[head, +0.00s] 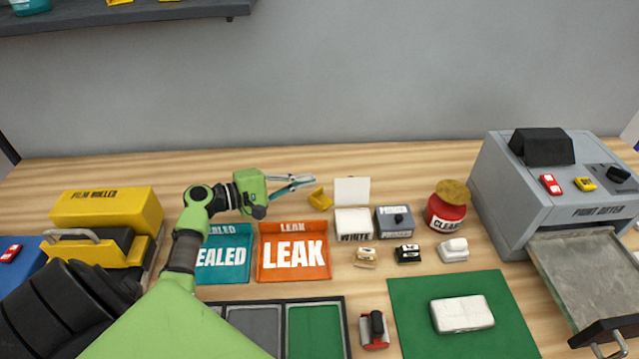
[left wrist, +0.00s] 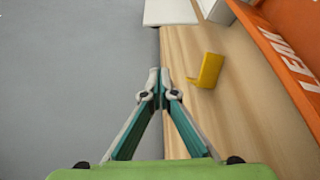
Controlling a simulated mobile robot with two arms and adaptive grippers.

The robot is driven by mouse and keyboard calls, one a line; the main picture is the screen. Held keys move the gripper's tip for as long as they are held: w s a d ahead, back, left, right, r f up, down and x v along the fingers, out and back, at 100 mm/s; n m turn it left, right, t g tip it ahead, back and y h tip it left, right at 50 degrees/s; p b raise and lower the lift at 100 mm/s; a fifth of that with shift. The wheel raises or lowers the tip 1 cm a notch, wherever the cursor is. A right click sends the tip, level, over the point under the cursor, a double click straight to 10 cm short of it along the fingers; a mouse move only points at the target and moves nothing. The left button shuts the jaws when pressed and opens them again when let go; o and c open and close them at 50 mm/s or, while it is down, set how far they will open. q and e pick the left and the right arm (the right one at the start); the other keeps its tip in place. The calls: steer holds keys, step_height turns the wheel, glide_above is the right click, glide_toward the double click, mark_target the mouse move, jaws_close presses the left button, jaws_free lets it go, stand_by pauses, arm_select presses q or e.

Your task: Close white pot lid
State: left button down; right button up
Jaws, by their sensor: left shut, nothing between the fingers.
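The white pot (head: 353,225), labelled WHITE, stands on the table in the head view. Its white lid (head: 352,190) stands upright at the pot's back edge, so the pot is open. In the left wrist view a white panel, likely this lid (left wrist: 170,12), shows at the top edge. My left gripper (head: 312,180) is shut and empty, in the air to the left of the lid and apart from it. Its closed fingertips (left wrist: 160,78) also show in the left wrist view, pointing toward the white panel. My right gripper is not in view.
A small yellow piece (head: 320,200) lies below the left fingers. A grey pot (head: 395,219) stands right of the white pot, then a red jar (head: 445,212). The orange LEAK tray (head: 293,273) is to the left. The grey wall (head: 350,80) is behind.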

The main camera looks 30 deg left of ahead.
mark_target(339, 180)
arm_select(q)
steer(key=x, duration=0.4)
steer(key=p+x, duration=0.1)
steer(key=x, duration=0.4)
steer(key=shift+r+p, duration=0.25)
steer(key=shift+p, duration=0.05)
steer(key=shift+s+d+r+p, duration=0.25)
steer(key=shift+s+d+p, duration=0.25)
steer(key=shift+s+p, duration=0.05)
steer(key=shift+s+d+r+p, duration=0.25)
steer(key=shift+s+d+p, duration=0.25)
steer(key=shift+s+p, duration=0.05)
steer(key=shift+s+d+r, duration=0.15)
steer(key=shift+s+d, duration=0.1)
steer(key=shift+s, duration=0.1)
steer(key=shift+w, duration=0.1)
